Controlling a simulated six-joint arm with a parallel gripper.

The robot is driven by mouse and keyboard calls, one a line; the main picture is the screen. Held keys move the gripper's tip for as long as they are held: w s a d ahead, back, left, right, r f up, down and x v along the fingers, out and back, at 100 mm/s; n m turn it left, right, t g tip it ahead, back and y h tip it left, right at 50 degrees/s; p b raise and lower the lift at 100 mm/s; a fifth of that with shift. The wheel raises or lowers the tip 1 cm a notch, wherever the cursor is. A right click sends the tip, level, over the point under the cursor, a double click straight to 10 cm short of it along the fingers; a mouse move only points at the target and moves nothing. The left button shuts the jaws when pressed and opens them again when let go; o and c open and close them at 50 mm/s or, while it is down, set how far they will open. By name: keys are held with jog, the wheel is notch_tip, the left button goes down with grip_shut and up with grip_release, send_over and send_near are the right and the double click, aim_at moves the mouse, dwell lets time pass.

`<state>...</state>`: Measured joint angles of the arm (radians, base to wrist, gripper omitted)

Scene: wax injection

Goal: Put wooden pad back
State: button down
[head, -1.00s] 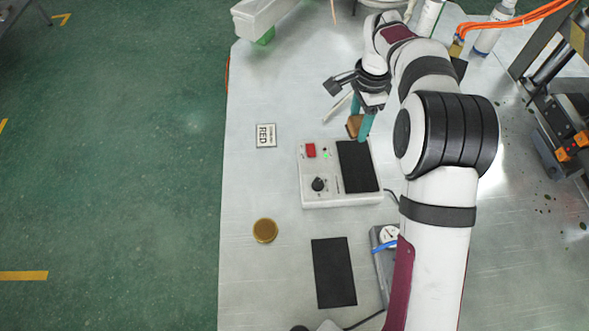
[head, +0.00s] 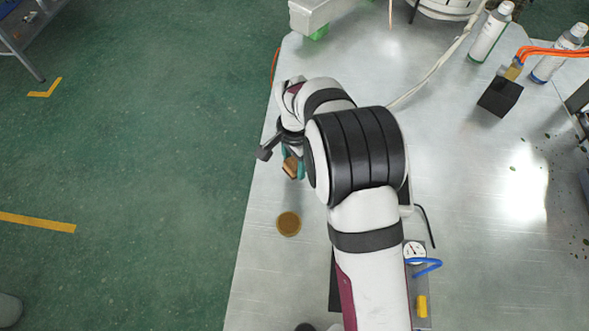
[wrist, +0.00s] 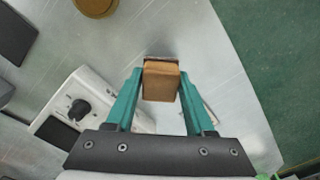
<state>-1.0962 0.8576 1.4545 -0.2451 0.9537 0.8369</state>
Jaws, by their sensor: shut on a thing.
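The wooden pad is a brown block (head: 290,167) held above the metal table. In the wrist view the wooden pad (wrist: 160,84) sits between the two teal fingers. My gripper (head: 293,166) is shut on it, and the fingers (wrist: 159,88) touch its sides. In the head view my gripper is near the table's left edge, just beyond a round brass-coloured disc (head: 288,224). The disc also shows at the top of the wrist view (wrist: 96,4). My arm hides much of the table's middle.
A control box (wrist: 68,108) with a black knob is at the wrist view's left; my arm hides it in the head view. A gauge unit (head: 415,252) stands right of my arm. A black block (head: 500,96) and bottles (head: 490,34) stand at the back.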

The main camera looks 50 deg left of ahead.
aim_at(295, 172)
jog(key=shift+f, duration=1.95)
jog(key=shift+c, duration=1.3)
grip_release()
